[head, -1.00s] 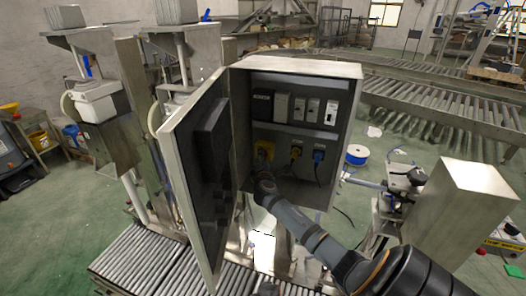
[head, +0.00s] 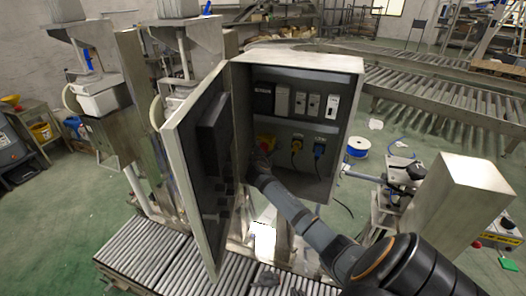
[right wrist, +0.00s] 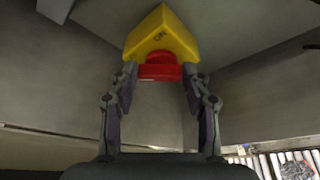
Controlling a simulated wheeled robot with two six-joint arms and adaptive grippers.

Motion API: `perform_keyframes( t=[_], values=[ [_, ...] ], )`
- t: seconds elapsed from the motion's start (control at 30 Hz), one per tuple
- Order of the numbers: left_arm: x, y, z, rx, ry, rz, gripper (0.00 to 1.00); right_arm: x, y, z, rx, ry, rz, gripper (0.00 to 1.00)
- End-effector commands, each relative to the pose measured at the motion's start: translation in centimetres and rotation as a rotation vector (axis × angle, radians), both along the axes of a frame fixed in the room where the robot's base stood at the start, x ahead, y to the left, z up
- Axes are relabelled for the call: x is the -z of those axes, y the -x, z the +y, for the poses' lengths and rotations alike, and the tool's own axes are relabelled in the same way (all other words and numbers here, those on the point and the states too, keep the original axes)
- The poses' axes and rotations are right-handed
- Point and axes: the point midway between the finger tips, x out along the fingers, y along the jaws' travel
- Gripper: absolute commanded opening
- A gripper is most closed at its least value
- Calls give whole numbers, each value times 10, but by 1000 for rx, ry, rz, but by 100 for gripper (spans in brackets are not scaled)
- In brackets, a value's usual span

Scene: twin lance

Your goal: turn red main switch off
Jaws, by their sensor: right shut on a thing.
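The red main switch (right wrist: 160,68) is a red knob on a yellow block (right wrist: 165,35) marked "ON", seen close up in the right wrist view. My right gripper (right wrist: 160,78) has its two fingers on either side of the red knob and is shut on it. In the head view the yellow block (head: 265,143) sits at the lower left inside the open electrical cabinet (head: 308,62). There my right gripper (head: 257,162) reaches in from below and hides the red knob. I cannot make out my left gripper.
The cabinet door (head: 195,170) stands open on the left, close beside my right gripper. A roller conveyor (head: 150,255) lies below the cabinet.

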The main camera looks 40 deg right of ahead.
Motion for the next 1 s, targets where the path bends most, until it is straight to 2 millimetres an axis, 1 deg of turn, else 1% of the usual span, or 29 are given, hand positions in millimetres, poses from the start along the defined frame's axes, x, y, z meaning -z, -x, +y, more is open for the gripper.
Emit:
perform_keyframes(
  t=[0.37,0.4,0.53,0.57,0.77,0.87,1.0],
  values=[
    [0,0,0,0,0,0,40,2,1,0,1,1,8,16],
    [0,0,0,0,0,0,40,2,1,0,1,1,8,52],
    [0,0,0,0,0,0,40,1,0,0,1,2,6,70],
    [0,0,0,0,0,0,40,1,0,0,1,2,5,71],
    [0,0,0,0,0,0,40,1,0,0,0,2,4,71],
    [0,2,3,1,-4,1,40,0,1,1,0,2,4,71],
    [0,1,2,1,-3,1,40,-4,12,13,-2,3,4,71]
  ],
)
